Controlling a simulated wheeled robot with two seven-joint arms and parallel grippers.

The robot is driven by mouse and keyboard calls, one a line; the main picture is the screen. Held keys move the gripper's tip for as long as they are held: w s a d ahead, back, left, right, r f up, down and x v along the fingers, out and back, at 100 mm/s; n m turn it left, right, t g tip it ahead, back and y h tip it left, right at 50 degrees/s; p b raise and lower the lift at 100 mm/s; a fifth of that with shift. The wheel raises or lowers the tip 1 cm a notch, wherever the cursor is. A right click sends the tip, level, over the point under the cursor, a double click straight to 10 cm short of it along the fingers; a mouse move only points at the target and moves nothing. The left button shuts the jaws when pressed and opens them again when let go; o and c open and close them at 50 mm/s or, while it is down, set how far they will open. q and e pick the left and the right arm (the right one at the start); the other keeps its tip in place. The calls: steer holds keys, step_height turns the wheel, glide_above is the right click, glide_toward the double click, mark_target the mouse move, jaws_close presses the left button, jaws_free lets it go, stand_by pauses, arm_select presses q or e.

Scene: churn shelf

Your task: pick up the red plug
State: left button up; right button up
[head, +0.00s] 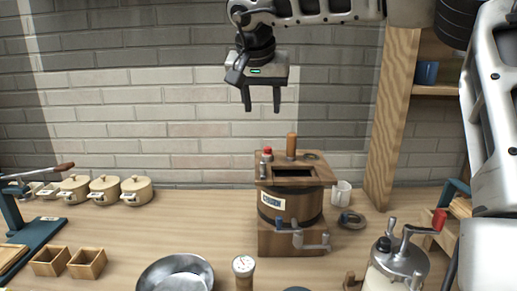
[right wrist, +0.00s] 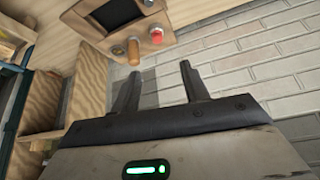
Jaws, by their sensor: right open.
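In the right wrist view the red plug (right wrist: 156,36) shows on the churn's top near the peg (right wrist: 133,50). My right gripper (head: 262,108) hangs above the churn with its fingers pointing down, open and empty. Its fingers also show in the right wrist view (right wrist: 160,78), apart from the plug. My left gripper is in neither view.
A white mug (head: 341,193) and a dark ring (head: 352,220) stand right of the churn. A metal bowl (head: 176,272), a gauge (head: 243,265) and a metal-lidded jar (head: 399,260) stand in front. Cream pots (head: 137,190) line the left back. A wooden shelf post (head: 393,120) rises at right.

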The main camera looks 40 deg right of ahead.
glide_above(267, 149)
steer(key=s+a, duration=0.1)
steer(key=a, duration=0.1)
step_height(267, 149, down, 7)
steer(key=shift+s+d+f, duration=0.1)
steer(key=shift+s+d, duration=0.05)
steer(key=p+x, duration=0.1)
steer(key=x, duration=0.4)
steer(key=shift+s+f+p, duration=0.1)
steer(key=shift+s+p, duration=0.05)
steer(key=shift+p, duration=0.15)
jaws_close()
